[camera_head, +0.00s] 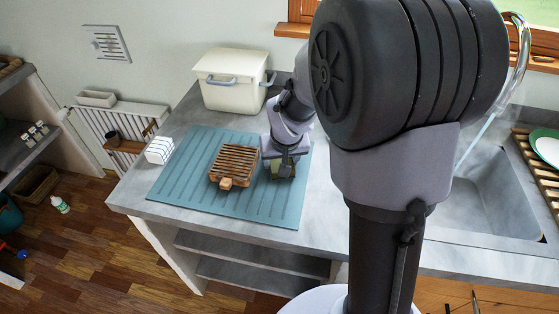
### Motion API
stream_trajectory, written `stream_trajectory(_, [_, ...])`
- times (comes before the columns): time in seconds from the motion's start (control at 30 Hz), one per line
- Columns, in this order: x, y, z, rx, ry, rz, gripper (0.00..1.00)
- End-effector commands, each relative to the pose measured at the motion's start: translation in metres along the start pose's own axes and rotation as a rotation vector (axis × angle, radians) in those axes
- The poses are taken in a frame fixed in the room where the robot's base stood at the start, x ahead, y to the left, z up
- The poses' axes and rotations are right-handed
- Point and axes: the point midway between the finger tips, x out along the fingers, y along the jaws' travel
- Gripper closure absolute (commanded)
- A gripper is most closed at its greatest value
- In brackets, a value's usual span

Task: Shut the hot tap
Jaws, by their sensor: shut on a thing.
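The curved chrome tap spout (521,45) rises at the top right, above the sink (490,200). A pale stream of water (476,139) runs down from it toward the basin. The tap's base and its hot handle do not show; my large dark arm link covers that part of the view. My gripper (283,172) is far to the left of the tap, over the blue ribbed mat (190,165). It is shut on a small green thing, mostly hidden by the jaws, whose kind I cannot tell.
A slatted wooden rack (234,164) lies on the mat beside my gripper. A white striped block (159,150) is at the mat's left edge. A cream lidded bin (232,80) stands behind. A plate (546,149) sits in a wooden rack right of the sink.

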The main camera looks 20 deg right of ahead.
Motion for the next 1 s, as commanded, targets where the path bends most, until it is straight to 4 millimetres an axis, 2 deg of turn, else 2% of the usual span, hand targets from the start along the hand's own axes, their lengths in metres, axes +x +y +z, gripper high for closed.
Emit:
stream_trajectory(0.23, [0.002,0.000,0.001,0.000,0.000,0.000,0.75])
stream_trajectory(0.27, [0.002,0.000,0.001,0.000,0.000,0.000,0.39])
stream_trajectory(0.37, [0.001,0.000,0.001,0.000,0.000,0.000,0.21])
stream_trajectory(0.63, [0.001,0.000,0.001,0.000,0.000,0.000,0.21])
stream_trajectory(0.7, [-0.005,0.000,-0.002,0.000,0.000,0.000,0.21])
stream_trajectory(0.77, [-0.016,0.000,-0.003,0.000,0.003,0.000,0.21])
stream_trajectory(1.0, [-0.086,0.000,-0.004,0.000,0.004,0.000,0.21])
